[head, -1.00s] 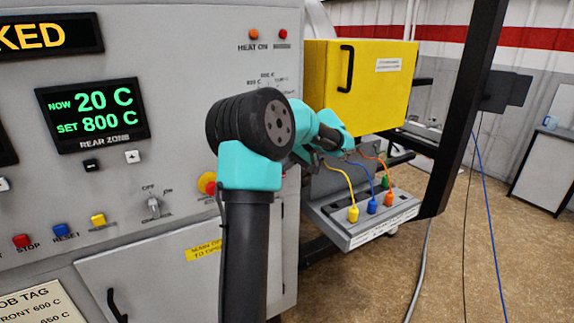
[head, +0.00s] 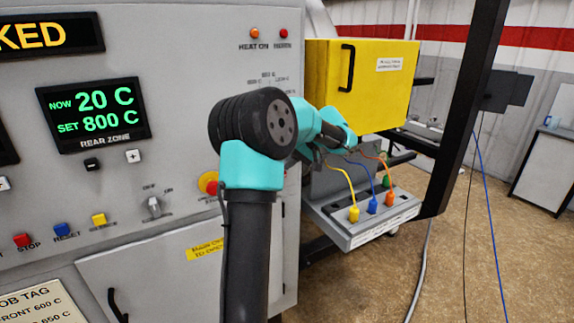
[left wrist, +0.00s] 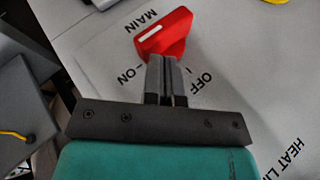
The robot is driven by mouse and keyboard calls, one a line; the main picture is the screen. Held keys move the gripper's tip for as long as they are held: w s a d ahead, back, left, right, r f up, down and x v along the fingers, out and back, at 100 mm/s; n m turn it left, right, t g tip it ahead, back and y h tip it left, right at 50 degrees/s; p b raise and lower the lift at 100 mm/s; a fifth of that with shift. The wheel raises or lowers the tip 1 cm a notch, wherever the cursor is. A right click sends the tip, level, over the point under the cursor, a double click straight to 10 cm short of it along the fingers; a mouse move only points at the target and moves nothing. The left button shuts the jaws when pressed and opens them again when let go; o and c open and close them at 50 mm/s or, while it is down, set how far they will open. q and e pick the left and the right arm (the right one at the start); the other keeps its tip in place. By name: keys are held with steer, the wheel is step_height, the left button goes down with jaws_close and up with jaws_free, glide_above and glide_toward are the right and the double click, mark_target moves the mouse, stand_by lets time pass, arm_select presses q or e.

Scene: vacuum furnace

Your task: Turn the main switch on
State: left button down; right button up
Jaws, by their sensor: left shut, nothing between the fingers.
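The main switch (left wrist: 166,33) is a red handle with a white line, in the upper middle of the left wrist view. MAIN is printed above it, ON at its lower left and OFF at its lower right. I cannot tell which mark it points to. My left gripper (left wrist: 163,62) is shut and empty, its fingertips at the handle's lower edge; whether they touch it is unclear. In the head view, my arm reaches past the cabinet's right edge, and the switch and fingertips are hidden there. My right gripper is not in view.
The grey cabinet front (head: 180,120) carries a red stop button (head: 209,183) and a small selector knob (head: 153,207). A yellow box (head: 360,85) sits right of my wrist. Below it, a grey terminal shelf (head: 350,236) holds several coloured plugs with cables.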

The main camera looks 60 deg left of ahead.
arm_select(q)
steer(key=shift+r, duration=0.3)
steer(key=shift+s+a+r, duration=0.1)
steer(key=w+v, duration=0.1)
steer(key=v, duration=1.1)
steer(key=shift+a, duration=0.3)
steer(key=shift+w, duration=0.1)
